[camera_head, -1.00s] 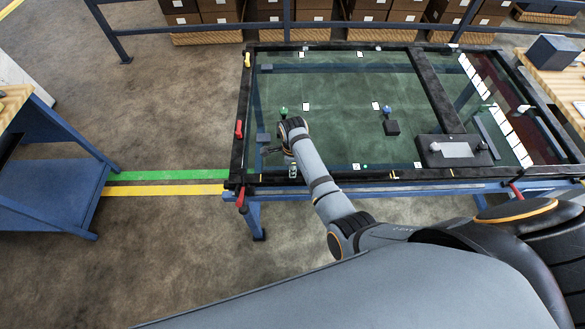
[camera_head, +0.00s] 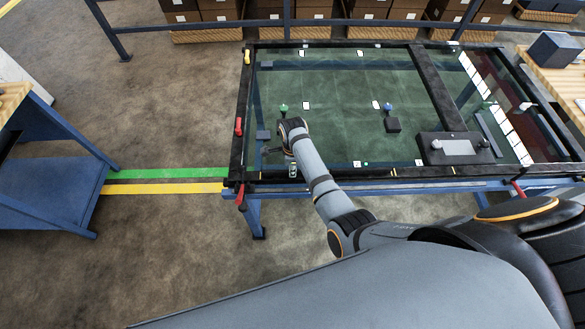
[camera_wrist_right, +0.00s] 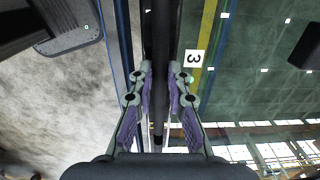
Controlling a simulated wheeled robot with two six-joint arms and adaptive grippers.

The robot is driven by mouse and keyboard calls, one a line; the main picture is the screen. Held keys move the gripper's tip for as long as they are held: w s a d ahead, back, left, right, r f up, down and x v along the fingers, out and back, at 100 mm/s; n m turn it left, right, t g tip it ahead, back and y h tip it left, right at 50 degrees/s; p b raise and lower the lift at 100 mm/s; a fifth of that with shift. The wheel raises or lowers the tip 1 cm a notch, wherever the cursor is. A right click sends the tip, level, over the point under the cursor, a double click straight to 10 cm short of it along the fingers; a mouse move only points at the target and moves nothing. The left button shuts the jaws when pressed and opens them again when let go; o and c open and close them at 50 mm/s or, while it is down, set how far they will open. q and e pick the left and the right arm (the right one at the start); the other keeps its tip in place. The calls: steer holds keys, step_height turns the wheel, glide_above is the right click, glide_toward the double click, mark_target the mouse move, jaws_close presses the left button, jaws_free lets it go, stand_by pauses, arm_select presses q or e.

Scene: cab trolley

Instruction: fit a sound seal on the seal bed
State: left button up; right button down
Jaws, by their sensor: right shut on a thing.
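My right gripper (camera_head: 270,150) is at the left part of a dark, glossy green tabletop (camera_head: 340,135), seen small and partly hidden by its own wrist. In the right wrist view its two fingers (camera_wrist_right: 160,85) are closed around a thin dark bar (camera_wrist_right: 160,40). The bar runs up the middle of that view; I cannot tell whether it is a seal. A black border (camera_head: 240,120) runs along the table's left side. I cannot make out a seal bed for sure. My left gripper is not in view.
Red (camera_head: 238,127) and yellow (camera_head: 247,58) handles sit on the left border. A green knob (camera_head: 283,107), a blue knob (camera_head: 388,106) and a dark tray (camera_head: 428,154) with a light cylinder (camera_head: 457,147) are on the table. A blue bench (camera_head: 50,190) stands left, across open floor.

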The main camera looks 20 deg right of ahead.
steer(key=c, duration=1.2)
jaws_free()
step_height(320, 180, up, 8)
steer(key=shift+s+f, duration=0.1)
steer(key=shift+f, duration=0.15)
